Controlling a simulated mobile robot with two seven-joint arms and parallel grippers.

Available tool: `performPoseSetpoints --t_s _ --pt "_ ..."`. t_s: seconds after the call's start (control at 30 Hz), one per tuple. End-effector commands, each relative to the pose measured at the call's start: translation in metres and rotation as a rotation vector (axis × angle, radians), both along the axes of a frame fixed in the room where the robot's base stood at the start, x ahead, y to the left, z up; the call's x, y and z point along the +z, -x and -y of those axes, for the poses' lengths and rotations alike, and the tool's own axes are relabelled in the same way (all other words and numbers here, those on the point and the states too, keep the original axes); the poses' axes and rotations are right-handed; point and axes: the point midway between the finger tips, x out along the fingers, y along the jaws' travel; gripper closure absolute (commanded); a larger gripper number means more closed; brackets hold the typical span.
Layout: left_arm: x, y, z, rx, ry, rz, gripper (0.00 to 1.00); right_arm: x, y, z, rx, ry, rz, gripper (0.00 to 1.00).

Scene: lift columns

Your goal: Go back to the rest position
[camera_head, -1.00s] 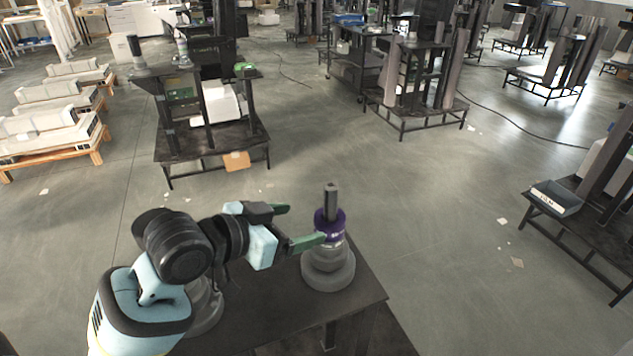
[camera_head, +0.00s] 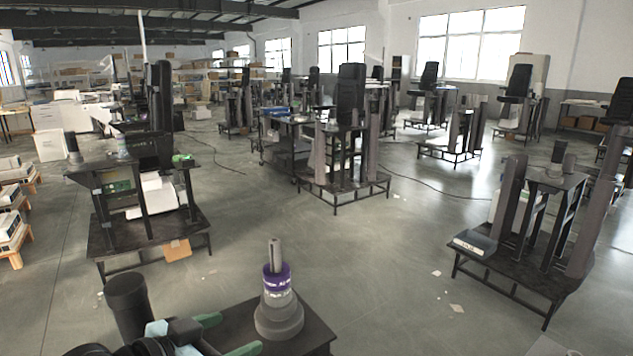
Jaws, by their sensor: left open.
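My left gripper (camera_head: 232,334) is low in the head view, left of centre. Its two green fingers are spread apart with nothing between them. A grey stepped part with a purple band (camera_head: 277,285) and a thin grey post on top stands upright on a dark table (camera_head: 312,341) just right of the fingers. The fingers look apart from it. Most of my left arm is cut off by the bottom edge. My right gripper does not show.
A dark workstation (camera_head: 150,235) with white and green items stands at left. A lift-column station (camera_head: 345,190) stands at back centre. Another (camera_head: 510,275) stands at right, with a small tray (camera_head: 475,243) on it. Grey floor lies open between them.

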Motion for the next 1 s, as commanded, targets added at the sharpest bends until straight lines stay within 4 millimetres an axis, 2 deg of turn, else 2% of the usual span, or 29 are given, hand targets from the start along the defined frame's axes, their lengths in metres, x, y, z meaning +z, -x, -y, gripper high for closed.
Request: performPoseSetpoints --t_s 0.27,0.37,0.47,0.6,0.7,0.8,1.0 --pt "-0.075 0.035 -0.012 0.076 -0.050 -0.169 0.23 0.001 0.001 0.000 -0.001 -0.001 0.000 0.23" --pt "-0.105 0.055 -0.018 0.111 -0.076 -0.245 0.23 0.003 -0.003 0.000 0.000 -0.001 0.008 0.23" --pt "-0.141 0.083 -0.026 0.153 -0.110 -0.342 0.23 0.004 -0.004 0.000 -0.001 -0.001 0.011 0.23" --pt "-0.193 0.136 -0.041 0.224 -0.176 -0.506 0.23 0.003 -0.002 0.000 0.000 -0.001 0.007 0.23" --pt "-0.222 0.179 -0.052 0.272 -0.227 -0.622 0.23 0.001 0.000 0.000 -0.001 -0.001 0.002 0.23" --pt "-0.243 0.217 -0.063 0.313 -0.276 -0.721 0.23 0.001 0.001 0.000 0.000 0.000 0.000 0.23" --pt "-0.267 0.281 -0.079 0.374 -0.354 -0.878 0.23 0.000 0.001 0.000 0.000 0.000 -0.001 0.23"
